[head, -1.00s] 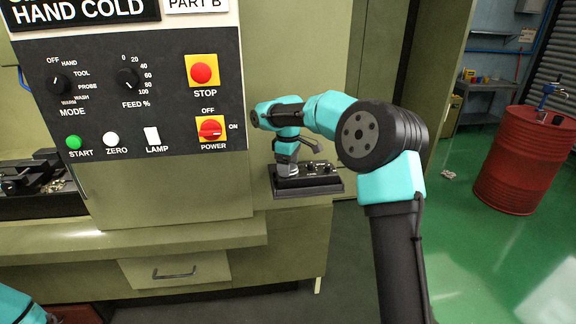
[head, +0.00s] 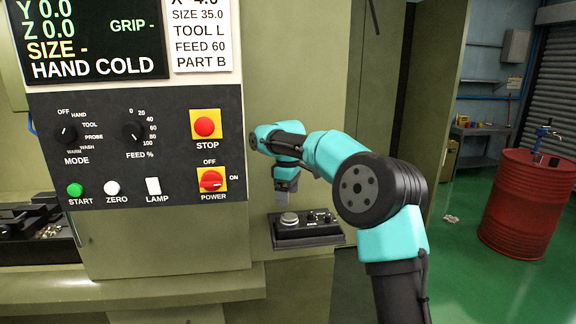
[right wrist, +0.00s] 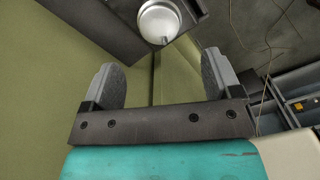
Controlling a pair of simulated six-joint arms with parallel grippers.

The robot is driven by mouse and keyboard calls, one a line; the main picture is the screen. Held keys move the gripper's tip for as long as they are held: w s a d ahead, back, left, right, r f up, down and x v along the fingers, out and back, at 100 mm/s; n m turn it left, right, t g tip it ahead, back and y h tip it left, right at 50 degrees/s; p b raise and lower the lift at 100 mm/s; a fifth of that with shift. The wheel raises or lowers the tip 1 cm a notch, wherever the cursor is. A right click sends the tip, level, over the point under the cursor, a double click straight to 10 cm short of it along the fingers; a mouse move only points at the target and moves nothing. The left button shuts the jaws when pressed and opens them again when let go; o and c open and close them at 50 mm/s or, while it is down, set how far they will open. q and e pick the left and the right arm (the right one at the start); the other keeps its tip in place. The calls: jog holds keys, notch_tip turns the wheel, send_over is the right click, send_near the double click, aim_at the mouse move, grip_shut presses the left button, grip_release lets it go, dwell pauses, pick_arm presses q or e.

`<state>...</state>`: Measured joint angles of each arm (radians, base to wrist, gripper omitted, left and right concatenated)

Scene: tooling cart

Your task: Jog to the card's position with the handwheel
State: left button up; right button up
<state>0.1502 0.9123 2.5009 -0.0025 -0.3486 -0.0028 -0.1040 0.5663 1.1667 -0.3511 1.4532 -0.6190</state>
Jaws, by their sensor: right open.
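The handwheel (head: 289,219) is a round silver knob on the left of a small black control box (head: 318,234). My right gripper (head: 285,200) points down above it, open, empty and apart from it. In the right wrist view the open fingers (right wrist: 163,78) show with the handwheel (right wrist: 158,22) beyond them at the top. The white card (head: 201,38) reads SIZE 35.0, TOOL L, FEED 60, PART B; its top line, partly cut off, seems to read X -4.0. The display (head: 92,38) shows Y 0.0, Z 0.0, SIZE -, GRIP - and HAND COLD; no X line shows. My left gripper is out of view.
The panel has a MODE knob (head: 66,134), a FEED knob (head: 134,131), a red STOP button (head: 204,126) and a red POWER switch (head: 211,181) close left of my right gripper. A red drum (head: 527,205) stands far right on open green floor.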

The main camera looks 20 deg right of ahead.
notch_tip(320, 180, up, 10)
jog(key=shift+f, duration=0.2)
dwell(0.7)
